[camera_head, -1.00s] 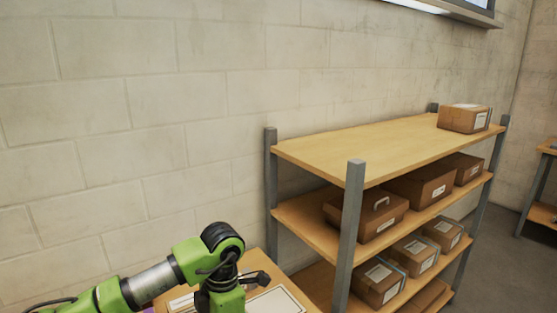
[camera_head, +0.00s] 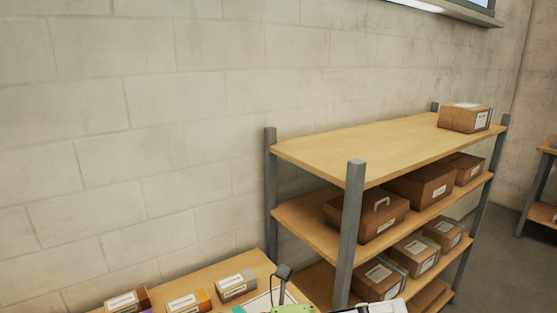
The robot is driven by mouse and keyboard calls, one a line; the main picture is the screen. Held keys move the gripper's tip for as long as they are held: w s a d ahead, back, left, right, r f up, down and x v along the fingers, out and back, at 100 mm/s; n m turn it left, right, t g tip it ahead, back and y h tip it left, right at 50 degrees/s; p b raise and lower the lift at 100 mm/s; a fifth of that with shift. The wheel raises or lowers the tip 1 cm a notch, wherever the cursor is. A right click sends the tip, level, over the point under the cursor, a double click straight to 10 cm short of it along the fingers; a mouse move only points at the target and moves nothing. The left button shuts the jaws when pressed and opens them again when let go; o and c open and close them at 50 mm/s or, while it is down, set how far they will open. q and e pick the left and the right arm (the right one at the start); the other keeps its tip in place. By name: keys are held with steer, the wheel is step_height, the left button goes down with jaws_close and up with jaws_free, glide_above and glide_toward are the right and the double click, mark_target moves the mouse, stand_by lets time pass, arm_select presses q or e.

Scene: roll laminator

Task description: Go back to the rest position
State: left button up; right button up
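Neither gripper shows in the head view. A green part and a pale part, which look like pieces of my arm, show at the bottom edge, right of centre. A small dark piece on a thin stalk rises just above the green part; I cannot tell what it belongs to. The wooden table (camera_head: 213,269) shows at the bottom, left of centre. On it lie a grey-brown box (camera_head: 236,286), an orange box (camera_head: 188,302) and a dark brown box (camera_head: 128,301), all with white labels.
A wooden shelf rack (camera_head: 375,148) with grey posts stands against the block wall (camera_head: 130,120) on the right. It holds several cardboard boxes, one of them on top (camera_head: 464,118). Another rack or table (camera_head: 546,150) is at the far right edge. Space above the table is clear.

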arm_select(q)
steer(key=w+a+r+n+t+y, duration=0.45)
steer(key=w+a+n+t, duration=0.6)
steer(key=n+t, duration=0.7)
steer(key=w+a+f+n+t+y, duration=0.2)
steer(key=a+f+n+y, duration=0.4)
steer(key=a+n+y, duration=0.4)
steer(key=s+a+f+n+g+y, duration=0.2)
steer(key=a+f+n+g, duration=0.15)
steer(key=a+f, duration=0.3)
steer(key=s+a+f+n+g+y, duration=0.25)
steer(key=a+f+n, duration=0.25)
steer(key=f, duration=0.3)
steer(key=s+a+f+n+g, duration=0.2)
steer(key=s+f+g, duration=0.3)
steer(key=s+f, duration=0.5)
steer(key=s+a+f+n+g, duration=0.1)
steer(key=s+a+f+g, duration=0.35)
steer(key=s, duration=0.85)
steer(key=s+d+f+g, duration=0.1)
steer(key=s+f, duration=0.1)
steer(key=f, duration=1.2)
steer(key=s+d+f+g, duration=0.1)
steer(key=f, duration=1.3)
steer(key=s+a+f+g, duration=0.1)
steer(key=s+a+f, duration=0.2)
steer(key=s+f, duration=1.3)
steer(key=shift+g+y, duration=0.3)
